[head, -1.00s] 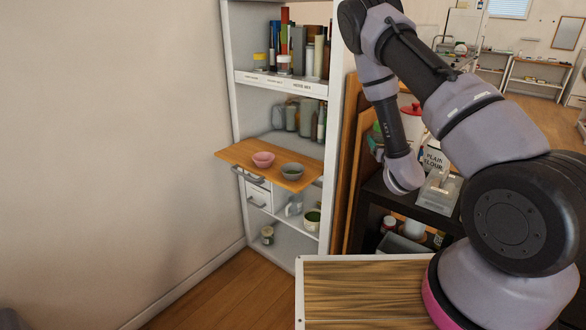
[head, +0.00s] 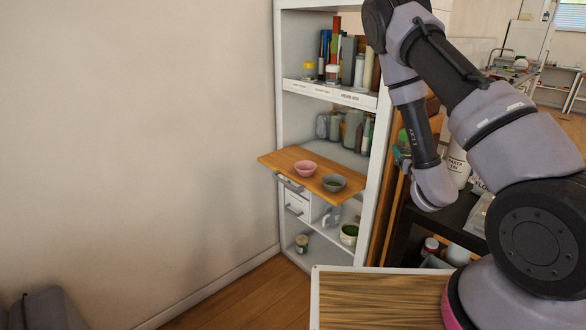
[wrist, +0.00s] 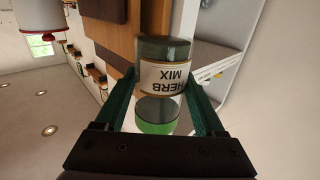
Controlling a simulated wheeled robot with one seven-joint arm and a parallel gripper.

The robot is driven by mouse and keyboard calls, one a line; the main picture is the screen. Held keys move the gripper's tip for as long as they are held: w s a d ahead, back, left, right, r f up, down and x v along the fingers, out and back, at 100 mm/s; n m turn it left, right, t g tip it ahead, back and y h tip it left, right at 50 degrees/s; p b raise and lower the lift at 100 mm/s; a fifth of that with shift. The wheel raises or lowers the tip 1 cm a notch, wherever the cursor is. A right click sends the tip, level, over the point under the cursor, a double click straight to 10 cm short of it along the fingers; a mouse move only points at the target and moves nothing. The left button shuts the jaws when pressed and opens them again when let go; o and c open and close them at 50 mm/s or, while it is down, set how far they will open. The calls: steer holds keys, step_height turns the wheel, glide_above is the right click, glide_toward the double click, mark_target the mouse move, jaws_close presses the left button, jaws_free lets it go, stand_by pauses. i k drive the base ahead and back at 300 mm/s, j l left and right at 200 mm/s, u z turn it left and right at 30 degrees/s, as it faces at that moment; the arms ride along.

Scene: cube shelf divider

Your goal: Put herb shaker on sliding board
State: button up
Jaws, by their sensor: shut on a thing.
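The herb shaker (wrist: 165,76), a clear jar with a green end and an upside-down "HERB MIX" label, shows in the wrist view. My gripper (wrist: 160,88) is shut on it, one dark green finger on each side. In the head view my arm mostly hides the gripper and shaker; only a little green shows beside the wrist. The wooden sliding board (head: 281,159) sticks out of the white shelf unit at mid height, left of my arm.
The shelf unit (head: 289,87) holds books and jars above the board, and a drawer (head: 297,203), a green-filled cup (head: 349,234) and a small jar (head: 302,243) below. Wooden panels and a dark rack with containers stand right of it.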

mark_target(272, 157)
steer(key=i+j+u, duration=0.1)
steer(key=i+u, duration=0.55)
steer(key=u, duration=0.15)
steer(key=i+j+z, duration=0.25)
steer(key=i+z, duration=0.2)
steer(key=i+j, duration=0.35)
